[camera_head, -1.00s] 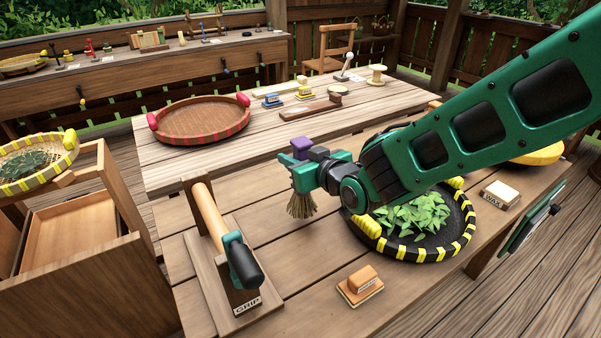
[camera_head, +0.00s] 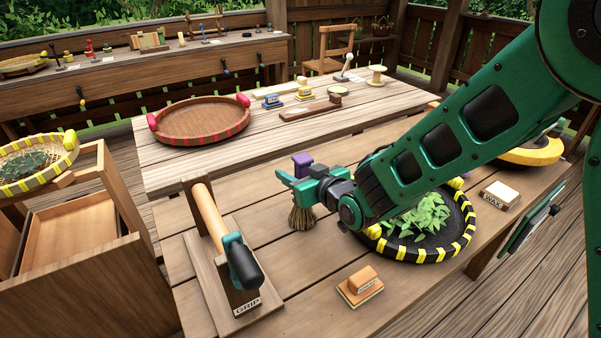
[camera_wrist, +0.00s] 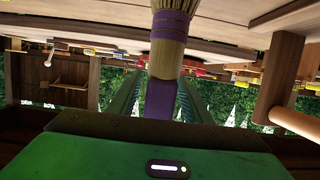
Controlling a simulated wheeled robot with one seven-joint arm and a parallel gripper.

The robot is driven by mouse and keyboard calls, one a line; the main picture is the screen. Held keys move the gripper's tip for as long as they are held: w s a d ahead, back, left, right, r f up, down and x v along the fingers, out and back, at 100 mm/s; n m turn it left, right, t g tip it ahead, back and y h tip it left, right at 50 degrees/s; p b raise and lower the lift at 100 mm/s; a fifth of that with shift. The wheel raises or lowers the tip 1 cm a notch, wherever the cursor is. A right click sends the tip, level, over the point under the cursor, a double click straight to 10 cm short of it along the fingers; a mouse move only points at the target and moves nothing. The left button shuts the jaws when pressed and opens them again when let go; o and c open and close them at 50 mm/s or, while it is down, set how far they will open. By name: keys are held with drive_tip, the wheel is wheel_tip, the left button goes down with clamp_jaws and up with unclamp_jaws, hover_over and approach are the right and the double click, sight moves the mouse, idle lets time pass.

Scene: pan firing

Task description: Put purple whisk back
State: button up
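The purple whisk (camera_head: 302,217) hangs upright, with its straw bristles down and its purple handle top above my gripper. My gripper (camera_head: 294,182) is shut on the purple handle. In the wrist view the purple handle (camera_wrist: 162,98) runs between the two green fingers, with the purple-banded bristles beyond them. The bristle tips are at or just above the wooden table (camera_head: 240,180); I cannot tell whether they touch.
A black pan with yellow stripes (camera_head: 440,250) holding green leaves is right of the whisk. A wooden stand marked GRIP (camera_head: 205,270) is at left. A small wooden block (camera_head: 361,280) lies in front. A red-rimmed tray (camera_head: 200,120) stands behind. Bare table lies around the whisk.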

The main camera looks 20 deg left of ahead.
drive_tip(key=shift+r, duration=0.15)
drive_tip(key=v, duration=1.2)
drive_tip(key=shift+d, duration=0.1)
